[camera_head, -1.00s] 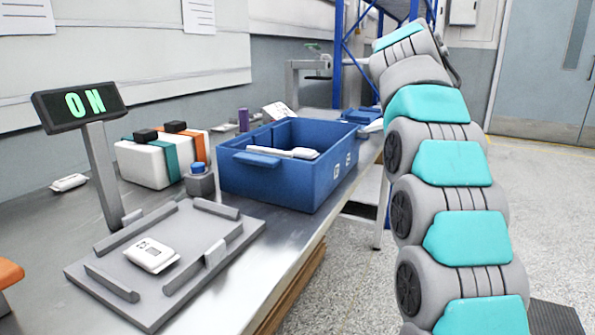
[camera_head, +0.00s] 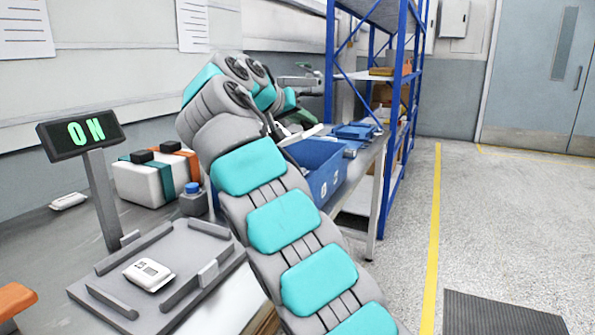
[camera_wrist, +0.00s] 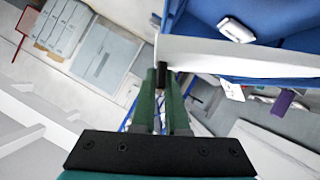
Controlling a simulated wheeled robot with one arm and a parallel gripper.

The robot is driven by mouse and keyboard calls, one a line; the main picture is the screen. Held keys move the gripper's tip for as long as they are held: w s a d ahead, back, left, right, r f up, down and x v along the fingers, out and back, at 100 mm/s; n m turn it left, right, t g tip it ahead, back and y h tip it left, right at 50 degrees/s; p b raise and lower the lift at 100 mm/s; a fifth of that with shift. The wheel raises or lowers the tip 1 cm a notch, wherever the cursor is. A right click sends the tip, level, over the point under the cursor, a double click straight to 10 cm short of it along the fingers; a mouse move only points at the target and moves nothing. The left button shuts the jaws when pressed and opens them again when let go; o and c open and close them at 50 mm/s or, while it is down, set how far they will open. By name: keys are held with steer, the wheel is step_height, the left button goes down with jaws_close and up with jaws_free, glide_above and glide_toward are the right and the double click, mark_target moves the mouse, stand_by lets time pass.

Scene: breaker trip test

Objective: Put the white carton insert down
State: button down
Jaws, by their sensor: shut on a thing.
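My gripper (camera_wrist: 162,78) has dark green fingers and is shut on the white carton insert (camera_wrist: 230,56). The insert is a thin white sheet that runs right from the fingertips in the wrist view, in front of the blue bin (camera_wrist: 270,12). In the head view the gripper end is beyond my bent arm, and a white edge of the insert (camera_head: 302,134) shows near the bin (camera_head: 324,158). The arm hides the bin's left part. I cannot tell whether the insert touches the bin.
A white device (camera_wrist: 236,30) lies in the bin. A grey fixture (camera_head: 110,290) with a white device (camera_head: 148,273), an ON display (camera_head: 82,132) and a strapped white box (camera_head: 148,182) stand on the bench. Blue shelving (camera_head: 330,70) is behind.

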step_height(320, 180, down, 10)
steer(key=b, duration=0.2)
steer(key=shift+r, duration=0.15)
stand_by(0.6)
steer(key=shift+b, duration=0.35)
steer(key=c, duration=0.9)
jaws_free()
steer(key=shift+v, duration=6)
steer(key=shift+r, duration=0.1)
